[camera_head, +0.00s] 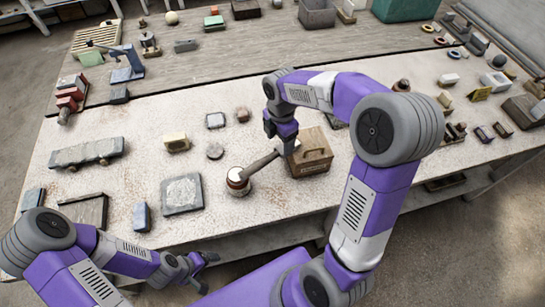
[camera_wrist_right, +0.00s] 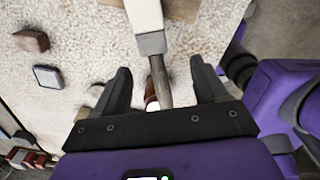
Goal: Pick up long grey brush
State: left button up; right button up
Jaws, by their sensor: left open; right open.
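The long grey brush (camera_head: 262,163) slants up from a white-and-brown jar (camera_head: 237,184) towards the wooden box. In the right wrist view the brush (camera_wrist_right: 158,78) shows a pale end, a grey collar and a grey-brown shaft. My right gripper (camera_head: 282,145) is over the brush's upper end, beside the box. In the wrist view its open fingers (camera_wrist_right: 162,88) stand either side of the shaft, with gaps on both sides. The shaft's lower part is hidden by the gripper body. My left gripper (camera_head: 206,265) is open and empty near the table's front edge.
A wooden box with a handle slot (camera_head: 318,165) stands right of the brush. A grey slab (camera_head: 181,194), a round stone (camera_head: 215,151) and a yellowish block (camera_head: 176,142) lie to the left. The pale tabletop (camera_head: 125,190) has bare patches between them.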

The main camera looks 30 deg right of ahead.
aim_at(279, 150)
jog(key=f, duration=0.4)
jog(key=w+f+b, duration=0.1)
jog(key=f, duration=0.1)
jog(key=shift+d, duration=0.25)
jog(key=shift+r, duration=0.2)
jog(key=c, duration=1.3)
